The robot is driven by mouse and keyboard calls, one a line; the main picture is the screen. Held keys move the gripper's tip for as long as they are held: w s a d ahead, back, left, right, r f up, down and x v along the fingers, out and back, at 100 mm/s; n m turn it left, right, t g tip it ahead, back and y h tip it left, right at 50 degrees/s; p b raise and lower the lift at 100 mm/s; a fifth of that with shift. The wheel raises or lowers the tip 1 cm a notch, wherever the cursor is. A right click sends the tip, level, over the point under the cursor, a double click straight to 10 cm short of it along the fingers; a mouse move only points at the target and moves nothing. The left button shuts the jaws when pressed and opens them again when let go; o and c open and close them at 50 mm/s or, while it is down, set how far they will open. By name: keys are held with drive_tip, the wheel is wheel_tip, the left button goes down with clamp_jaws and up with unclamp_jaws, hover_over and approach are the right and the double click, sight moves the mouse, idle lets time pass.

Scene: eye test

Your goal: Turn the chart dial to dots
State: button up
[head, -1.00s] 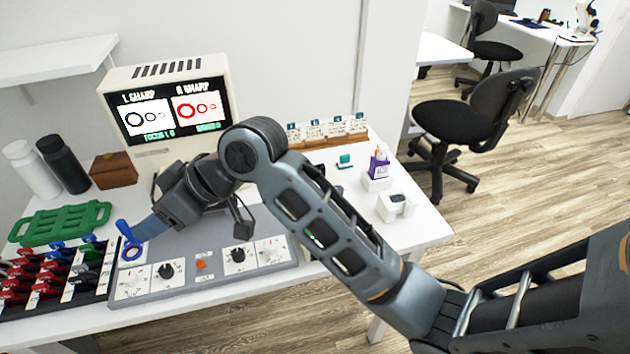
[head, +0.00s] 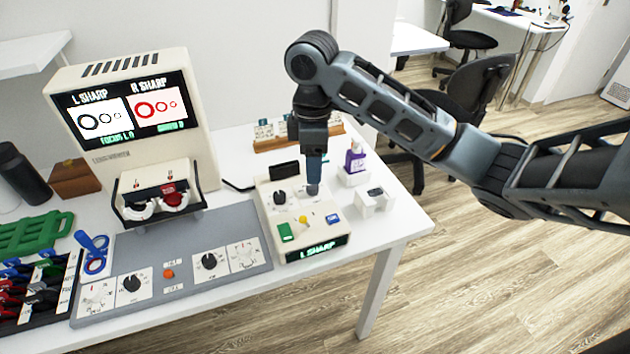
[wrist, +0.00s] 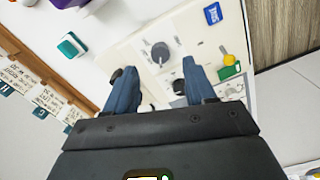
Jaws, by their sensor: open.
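A cream control box (head: 325,228) stands at the table's right part, with a green "L SHARP" readout on its front. Its top carries a black dial (head: 280,197) at the left and a grey dial at the right, mostly behind my fingers. My gripper (head: 313,188) points down over the right dial. In the wrist view my gripper (wrist: 157,66) is open, with the grey dial (wrist: 160,52) just ahead of and between the fingertips. The black dial (wrist: 179,87) is partly hidden by the right finger. Contact cannot be told. The dial markings are too small to read.
Green (head: 286,232), yellow (head: 303,219) and blue (head: 333,218) controls sit along the box's front. A purple bottle (head: 355,158) and a white holder (head: 374,199) stand close at the right. The chart viewer (head: 140,110) and grey dial panel (head: 190,262) are at the left.

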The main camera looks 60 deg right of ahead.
sight(313, 189)
drive_tip(key=shift+f, duration=2.65)
drive_tip(key=shift+c, duration=0.4)
clamp_jaws()
drive_tip(key=m+p, duration=0.4)
drive_tip(key=m, duration=0.1)
drive_tip(key=shift+a+r, duration=0.15)
drive_tip(key=shift+m+p, duration=1.4)
drive_tip(key=shift+p, duration=0.05)
drive_tip(key=shift+f, duration=0.2)
